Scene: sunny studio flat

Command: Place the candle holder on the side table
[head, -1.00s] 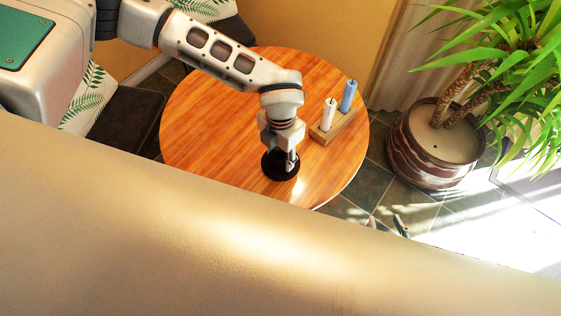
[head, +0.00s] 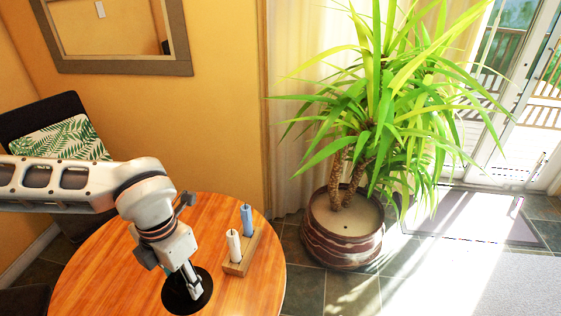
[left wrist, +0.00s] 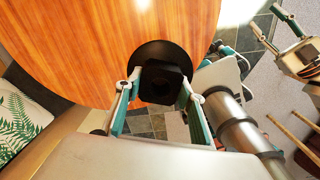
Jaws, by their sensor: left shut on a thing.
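A black candle holder (head: 173,297) with a round disc base is at the round wooden table (head: 110,270). My left gripper (head: 192,288) points down and is shut on its upper part. In the left wrist view the holder's square black top (left wrist: 160,82) sits between the two fingers (left wrist: 158,95), with the disc behind it over the wood. I cannot tell whether the disc touches the table. My right gripper (left wrist: 275,32) shows at the right of the left wrist view, fingers apart and empty.
A wooden block (head: 243,255) with a white candle (head: 234,245) and a blue candle (head: 247,222) stands on the table, right of the gripper. A potted plant (head: 343,235) stands on the floor to the right. A dark chair with a leaf-patterned cushion (head: 62,140) is behind left.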

